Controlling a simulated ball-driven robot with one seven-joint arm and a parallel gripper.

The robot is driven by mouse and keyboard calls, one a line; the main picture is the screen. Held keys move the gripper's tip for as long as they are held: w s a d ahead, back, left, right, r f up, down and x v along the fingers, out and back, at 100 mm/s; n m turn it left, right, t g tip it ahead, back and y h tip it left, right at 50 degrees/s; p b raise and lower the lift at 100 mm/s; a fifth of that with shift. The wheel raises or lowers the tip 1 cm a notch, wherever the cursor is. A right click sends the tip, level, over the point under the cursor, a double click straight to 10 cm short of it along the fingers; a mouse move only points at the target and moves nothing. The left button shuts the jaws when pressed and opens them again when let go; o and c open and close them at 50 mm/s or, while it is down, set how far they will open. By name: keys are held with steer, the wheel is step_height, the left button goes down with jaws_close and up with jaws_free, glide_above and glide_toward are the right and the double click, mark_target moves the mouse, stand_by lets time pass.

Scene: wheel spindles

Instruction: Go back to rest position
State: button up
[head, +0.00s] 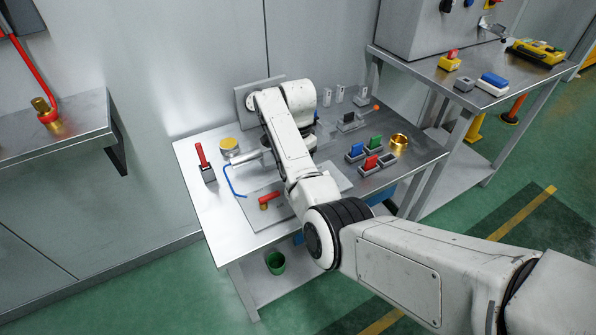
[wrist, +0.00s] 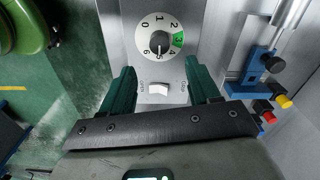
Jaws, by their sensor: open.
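My gripper (wrist: 160,80) shows in the wrist view with its two dark green fingers spread apart. Nothing is between them in their grip. Beyond the fingertips is a grey panel with a round white dial (wrist: 159,36), numbered 0 to 6 with a green sector at 3. Its dark knob appears to point down towards 5. A white rocker switch (wrist: 158,88) sits below the dial, seen between the fingers. In the head view my arm reaches over the metal workbench (head: 203,140), and my gripper is hidden behind the arm.
The bench holds a red-handled tool (head: 201,157), a red-and-brass part (head: 268,201), coloured blocks (head: 372,163) and a brass ring (head: 399,142). A second table (head: 430,66) stands at right. The wrist view shows a blue bracket (wrist: 258,68) close at right and a green rounded object (wrist: 22,25) at left.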

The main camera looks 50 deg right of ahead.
steer(key=shift+r, duration=0.4)
steer(key=s+a+f+n, duration=0.1)
steer(key=s+f, duration=0.1)
steer(key=s+a+f+n, duration=0.1)
steer(key=s+f, duration=0.1)
steer(key=s+a+f+n, duration=0.1)
steer(key=s+f+n, duration=0.1)
steer(key=s, duration=0.1)
steer(key=shift+s+f+h, duration=0.1)
steer(key=shift+f+h, duration=0.15)
steer(key=shift+h, duration=0.05)
steer(key=s+a+n, duration=0.4)
steer(key=s+n, duration=0.1)
steer(key=s, duration=0.4)
steer(key=s+a+f+n, duration=0.1)
steer(key=s+a+n, duration=0.4)
steer(key=s, duration=0.4)
steer(key=s+a+n+t, duration=0.1)
steer(key=s+a+n, duration=0.3)
steer(key=s, duration=0.6)
steer(key=shift+a+f+n, duration=0.35)
steer(key=shift+a+n, duration=0.05)
steer(key=shift+a, duration=0.3)
